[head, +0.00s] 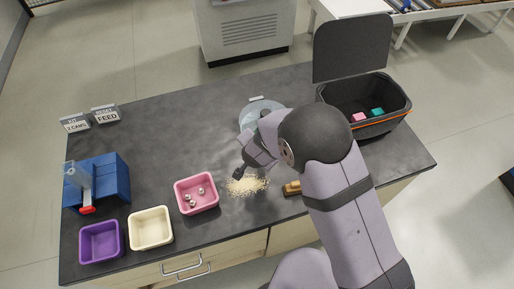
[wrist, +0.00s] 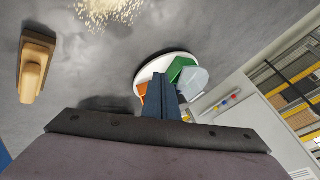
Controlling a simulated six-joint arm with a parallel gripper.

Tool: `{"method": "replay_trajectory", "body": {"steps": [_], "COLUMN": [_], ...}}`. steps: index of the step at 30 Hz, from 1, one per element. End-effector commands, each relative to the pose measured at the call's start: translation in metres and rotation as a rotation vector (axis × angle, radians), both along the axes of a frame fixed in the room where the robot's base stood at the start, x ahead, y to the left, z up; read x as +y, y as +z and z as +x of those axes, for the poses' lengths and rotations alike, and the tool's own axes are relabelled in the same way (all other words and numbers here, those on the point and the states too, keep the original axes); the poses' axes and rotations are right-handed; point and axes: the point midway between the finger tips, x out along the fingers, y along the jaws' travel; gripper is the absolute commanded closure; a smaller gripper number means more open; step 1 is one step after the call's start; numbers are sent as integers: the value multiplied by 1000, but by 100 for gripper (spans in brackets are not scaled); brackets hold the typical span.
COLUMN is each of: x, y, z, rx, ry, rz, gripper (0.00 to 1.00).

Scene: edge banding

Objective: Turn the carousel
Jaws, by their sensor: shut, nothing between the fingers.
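The carousel is a round white disc (wrist: 145,75) with green and orange sections and a pale translucent piece at its right side in the wrist view. In the head view the pale carousel (head: 251,108) stands at the back middle of the table, partly hidden by my arm. My gripper (wrist: 160,92) is shut and empty; its dark blue fingers overlap the near part of the carousel in the wrist view. I cannot tell whether they touch it. In the head view the fingers are hard to make out against my wrist.
A pile of pale shavings (head: 247,186) and a wooden-handled brush (wrist: 34,65) lie nearby. Pink (head: 197,209), cream (head: 150,243) and purple (head: 101,257) trays and a blue device (head: 112,178) stand left. An open black bin (head: 372,127) stands back right.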

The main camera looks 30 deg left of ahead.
Motion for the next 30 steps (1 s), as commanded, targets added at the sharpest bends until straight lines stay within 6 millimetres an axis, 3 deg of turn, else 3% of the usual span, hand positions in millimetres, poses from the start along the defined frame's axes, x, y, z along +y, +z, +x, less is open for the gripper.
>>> {"method": "replay_trajectory", "body": {"steps": [7,16,23,30], "x": [-5,-9,-5,12], "y": [29,39,32,13], "z": [-20,-29,-22,15], "rx": [-1,0,-36,-234], "ry": [2,0,21,120], "rz": [1,-1,-16,-111], "gripper": [100,100,49,49]}}
